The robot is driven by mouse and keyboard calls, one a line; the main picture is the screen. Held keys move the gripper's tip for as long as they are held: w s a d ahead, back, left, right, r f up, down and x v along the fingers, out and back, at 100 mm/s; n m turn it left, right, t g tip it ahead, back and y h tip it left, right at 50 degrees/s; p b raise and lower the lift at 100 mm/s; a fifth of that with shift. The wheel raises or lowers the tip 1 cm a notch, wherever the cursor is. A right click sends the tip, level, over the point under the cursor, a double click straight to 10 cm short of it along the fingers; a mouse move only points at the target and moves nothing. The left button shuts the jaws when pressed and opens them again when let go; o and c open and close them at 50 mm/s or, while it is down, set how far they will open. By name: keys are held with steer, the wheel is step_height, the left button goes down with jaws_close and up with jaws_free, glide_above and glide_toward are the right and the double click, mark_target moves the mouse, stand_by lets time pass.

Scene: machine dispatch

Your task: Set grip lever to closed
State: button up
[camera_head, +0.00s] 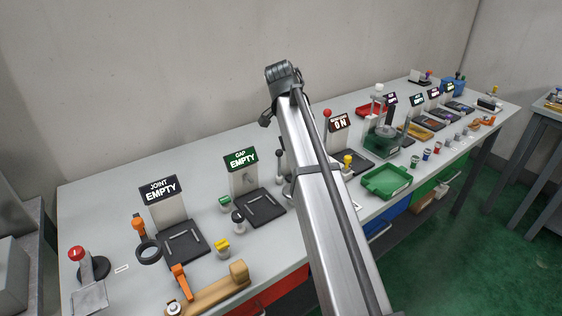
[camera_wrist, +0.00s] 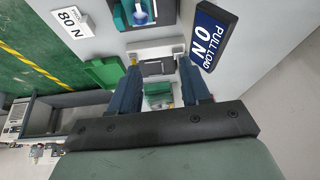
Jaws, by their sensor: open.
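My gripper (camera_wrist: 158,67) is open in the wrist view, its two dark blue fingers spread apart. Between and beyond the fingers are a dark grey plate (camera_wrist: 157,67) and a green block (camera_wrist: 158,88). I cannot tell whether the fingers touch either part. No part is clearly labelled as the grip lever. In the head view, a lever with a red knob (camera_head: 327,113) stands by the ON sign (camera_head: 340,122), and a dark-knobbed lever (camera_head: 279,154) stands left of my arm. My arm hides the gripper in the head view.
In the wrist view, a PULL LOAD ON sign (camera_wrist: 207,36) is close at the right and an 80 N sign (camera_wrist: 70,19) at upper left.

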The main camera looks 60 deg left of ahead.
steer(key=n, duration=0.1)
glide_toward(279, 157)
steer(key=r, duration=0.1)
steer(key=x, duration=1.4)
steer(key=shift+s+a, duration=0.15)
steer(key=shift+a, duration=0.25)
steer(key=shift+c, duration=0.5)
jaws_close()
